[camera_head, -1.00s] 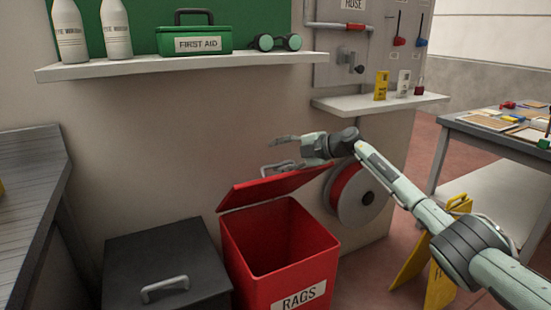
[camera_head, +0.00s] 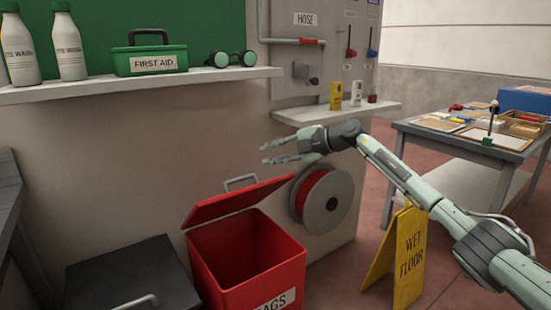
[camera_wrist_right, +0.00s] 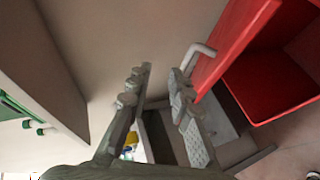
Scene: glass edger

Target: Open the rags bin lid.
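The red rags bin (camera_head: 288,278) stands on the floor at the lower middle of the head view, its label partly cut off. Its red lid (camera_head: 236,204) is raised and tilted up at the back, so the dark inside shows. A grey handle (camera_head: 240,179) stands on the lid. My right gripper (camera_head: 266,153) is above the handle, apart from it, with its fingers spread and nothing between them. In the right wrist view the gripper (camera_wrist_right: 159,70) is open, with the lid (camera_wrist_right: 232,38) and handle (camera_wrist_right: 200,50) to the right. My left gripper is out of view.
A dark lidded bin (camera_head: 135,275) stands left of the rags bin. A hose reel (camera_head: 322,200) is on the wall behind, right of the lid. A yellow wet floor sign (camera_head: 408,255) and a table (camera_head: 470,141) are to the right. A shelf (camera_head: 110,88) runs above.

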